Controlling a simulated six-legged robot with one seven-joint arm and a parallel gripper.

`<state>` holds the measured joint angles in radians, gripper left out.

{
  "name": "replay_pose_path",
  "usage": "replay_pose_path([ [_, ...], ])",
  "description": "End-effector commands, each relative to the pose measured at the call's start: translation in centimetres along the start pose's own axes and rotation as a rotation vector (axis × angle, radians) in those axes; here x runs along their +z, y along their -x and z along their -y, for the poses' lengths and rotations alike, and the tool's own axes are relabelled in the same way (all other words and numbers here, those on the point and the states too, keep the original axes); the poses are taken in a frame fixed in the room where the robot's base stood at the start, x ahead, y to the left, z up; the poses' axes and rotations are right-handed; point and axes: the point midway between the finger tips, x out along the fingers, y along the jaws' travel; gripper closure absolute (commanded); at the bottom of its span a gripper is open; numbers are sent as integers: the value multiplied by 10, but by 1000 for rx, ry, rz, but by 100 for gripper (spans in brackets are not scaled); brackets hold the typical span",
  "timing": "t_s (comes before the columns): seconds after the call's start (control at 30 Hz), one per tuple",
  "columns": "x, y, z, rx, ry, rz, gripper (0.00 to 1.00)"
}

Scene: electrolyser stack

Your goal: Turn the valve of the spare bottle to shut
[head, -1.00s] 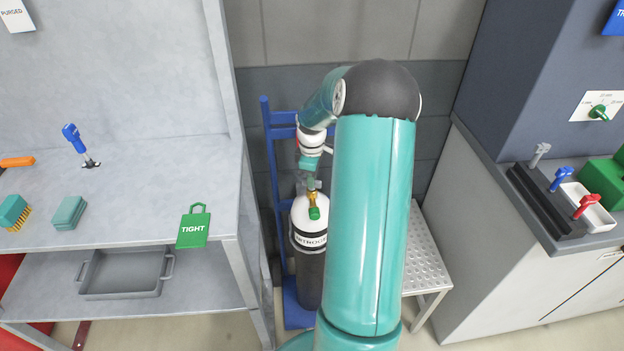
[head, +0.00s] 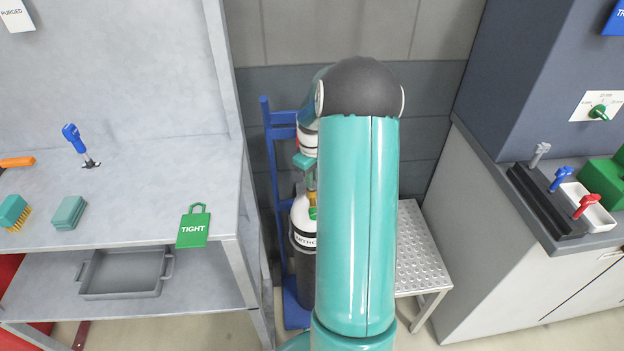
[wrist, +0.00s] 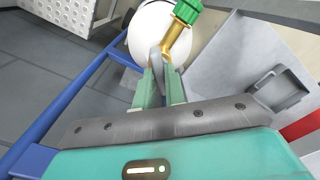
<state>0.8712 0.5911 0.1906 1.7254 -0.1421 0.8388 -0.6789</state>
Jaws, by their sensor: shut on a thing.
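The spare bottle (head: 301,238), dark with a white shoulder and a partly covered label, stands upright at the blue frame; my arm hides its right side. Its valve shows in the wrist view as a gold body (wrist: 179,41) with a green ribbed cap (wrist: 188,11), above the white bottle top (wrist: 145,38). My gripper (wrist: 163,80) reaches down to the valve, its two green fingers closed on a part of it at the gold body's base. The exact grip is small and partly hidden. In the head view my gripper (head: 310,178) is mostly behind my arm.
A blue bottle trolley (head: 271,160) stands behind the bottle. To the left is a grey bench (head: 140,190) with a green TIGHT tag (head: 194,227). To the right are a perforated step (head: 422,250) and a cabinet with a tool rack (head: 545,200).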

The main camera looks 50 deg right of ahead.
Motion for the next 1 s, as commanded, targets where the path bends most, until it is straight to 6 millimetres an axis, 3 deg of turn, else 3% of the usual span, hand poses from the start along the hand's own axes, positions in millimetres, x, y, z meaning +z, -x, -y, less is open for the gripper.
replay_pose_path([
  [0.3,0,1,0,2,-350,0,100],
  [0.67,0,1,0,1,-405,-1,100],
  [0.97,0,1,0,2,-747,-1,100],
  [1.0,0,1,0,2,-766,-1,86],
])
